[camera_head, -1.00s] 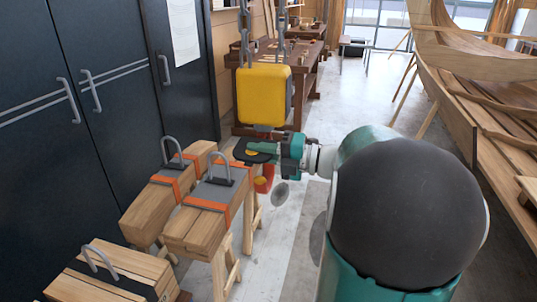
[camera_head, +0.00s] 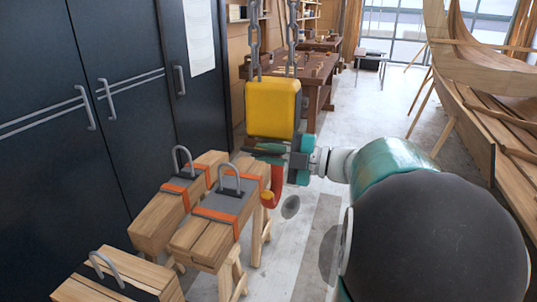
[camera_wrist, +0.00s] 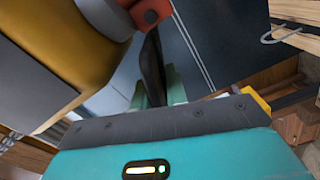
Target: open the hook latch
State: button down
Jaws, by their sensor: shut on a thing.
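A yellow hoist block (camera_head: 272,108) hangs on chains in the head view, and a red-orange hook (camera_head: 276,186) curves below it. My gripper (camera_head: 266,151) is just under the block, at the top of the hook, and covers part of it. In the wrist view the yellow block (camera_wrist: 62,42) fills the upper left, with a grey shank and a red round end (camera_wrist: 150,16) beside it. A thin dark piece, seemingly the latch (camera_wrist: 152,66), runs down between the green fingers (camera_wrist: 157,92), which are shut on it. Its lower end is hidden by my gripper.
Timber blocks with grey lifting loops and orange straps (camera_head: 205,225) stand on trestles left of the hook. Dark cabinets (camera_head: 110,110) line the left. A workbench (camera_head: 318,80) stands behind, and a wooden hull (camera_head: 490,110) is at right. Open floor lies in the middle.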

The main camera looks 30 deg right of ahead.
jog(key=shift+r, duration=0.15)
jog(key=c, duration=1.5)
grip_release()
jog(key=shift+d, duration=0.1)
jog(key=shift+c, duration=0.2)
jog(key=v, duration=1.3)
jog(key=shift+s+d, duration=0.2)
jog(key=shift+s, duration=0.1)
